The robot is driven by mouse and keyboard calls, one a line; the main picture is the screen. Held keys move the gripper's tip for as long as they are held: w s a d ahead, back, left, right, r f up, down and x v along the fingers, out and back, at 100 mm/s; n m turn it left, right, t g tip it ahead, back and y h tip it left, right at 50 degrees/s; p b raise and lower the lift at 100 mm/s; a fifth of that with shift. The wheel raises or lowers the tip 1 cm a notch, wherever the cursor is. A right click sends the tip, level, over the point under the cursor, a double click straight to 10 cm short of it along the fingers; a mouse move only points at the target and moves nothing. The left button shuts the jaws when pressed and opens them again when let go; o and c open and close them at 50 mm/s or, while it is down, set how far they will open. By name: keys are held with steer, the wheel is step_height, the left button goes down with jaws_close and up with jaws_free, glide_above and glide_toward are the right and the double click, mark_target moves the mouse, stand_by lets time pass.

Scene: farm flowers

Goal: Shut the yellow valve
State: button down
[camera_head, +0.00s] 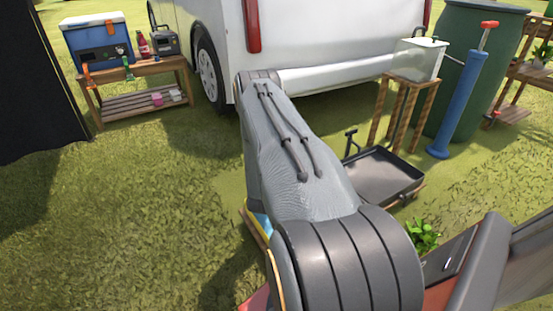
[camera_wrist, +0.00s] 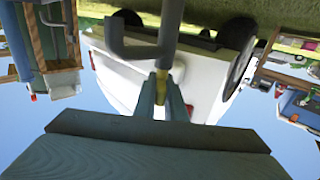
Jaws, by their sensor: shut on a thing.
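The yellow valve (camera_wrist: 162,85) shows as a small yellow piece in the wrist view, which is upside down. My gripper (camera_wrist: 165,92) has its two grey fingers close together on either side of it, shut on it. A grey pipe (camera_wrist: 168,40) with a hooked spout (camera_wrist: 135,48) joins the valve. Most of the valve is hidden between the fingers, so its angle cannot be told. In the head view, my arm hides the gripper and the valve. A dark tap-like fitting (camera_head: 351,141) stands at the black tray there.
A black tray (camera_head: 385,178) lies right of my arm. A white van (camera_head: 330,35) stands ahead. Grass at left is clear.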

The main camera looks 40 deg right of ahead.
steer(key=m+g+h, duration=0.1)
steer(key=g, duration=0.1)
steer(key=m+g+h+b, duration=0.1)
steer(key=m+g, duration=0.1)
steer(key=shift+w+a+f, duration=0.1)
steer(key=shift+w+a, duration=0.05)
steer(key=shift+w, duration=0.05)
steer(key=m+g+b, duration=0.1)
steer(key=g, duration=0.1)
steer(key=m+g+h+b, duration=0.1)
steer(key=g, duration=0.1)
steer(key=shift+f+m, duration=0.1)
steer(key=shift+m, duration=0.2)
steer(key=m+g+b, duration=0.2)
steer(key=g+b, duration=0.1)
steer(key=g, duration=0.1)
steer(key=shift+m, duration=0.3)
steer(key=shift+s+m+g+b, duration=0.1)
steer(key=shift+m+g+b, duration=0.5)
steer(key=shift+g, duration=0.4)
steer(key=shift+y, duration=0.3)
steer(key=shift+d+r, duration=0.2)
steer(key=c, duration=1.8)
jaws_free()
steer(key=shift+a, duration=0.1)
